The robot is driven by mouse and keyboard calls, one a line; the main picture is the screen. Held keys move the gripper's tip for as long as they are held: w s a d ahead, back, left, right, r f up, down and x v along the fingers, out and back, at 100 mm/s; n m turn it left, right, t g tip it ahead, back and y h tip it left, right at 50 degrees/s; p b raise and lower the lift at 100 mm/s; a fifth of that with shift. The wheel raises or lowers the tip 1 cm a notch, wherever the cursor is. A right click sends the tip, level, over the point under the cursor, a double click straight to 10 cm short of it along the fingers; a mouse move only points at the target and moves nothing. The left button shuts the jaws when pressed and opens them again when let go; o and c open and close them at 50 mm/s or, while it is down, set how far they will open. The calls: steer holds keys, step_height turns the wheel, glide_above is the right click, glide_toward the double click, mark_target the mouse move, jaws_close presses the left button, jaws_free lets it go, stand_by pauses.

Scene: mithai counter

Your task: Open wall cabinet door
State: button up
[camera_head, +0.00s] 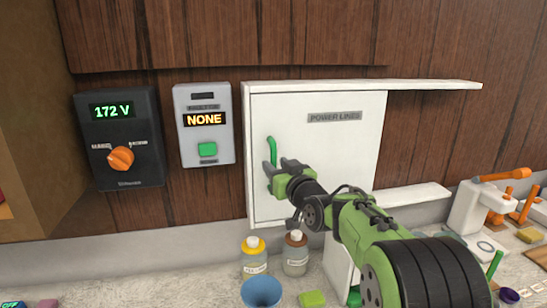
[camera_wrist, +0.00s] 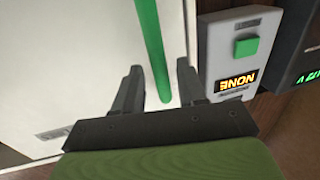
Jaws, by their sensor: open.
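The white wall cabinet door (camera_head: 330,150) is shut and carries a grey "POWER LINES" label. A green vertical handle (camera_head: 271,150) sits near its left edge. My gripper (camera_head: 275,166) is open in front of the handle's lower part. In the wrist view the green handle (camera_wrist: 152,45) runs down between the two dark fingers of my gripper (camera_wrist: 156,80). The fingers do not close on it, and I cannot tell how deep it sits between them. The door face (camera_wrist: 70,60) fills the left of that view.
A grey box reading "NONE" (camera_head: 205,124) and a black voltage box with an orange knob (camera_head: 118,138) hang left of the cabinet. Two capped bottles (camera_head: 254,258) (camera_head: 295,254) and a blue cup (camera_head: 261,293) stand on the counter below. A white shelf (camera_head: 430,84) juts out at the upper right.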

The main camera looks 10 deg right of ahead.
steer(key=w, duration=0.2)
steer(key=shift+w+a, duration=0.25)
steer(key=shift+w, duration=0.1)
steer(key=shift+s, duration=0.15)
steer(key=shift+c, duration=1)
jaws_close()
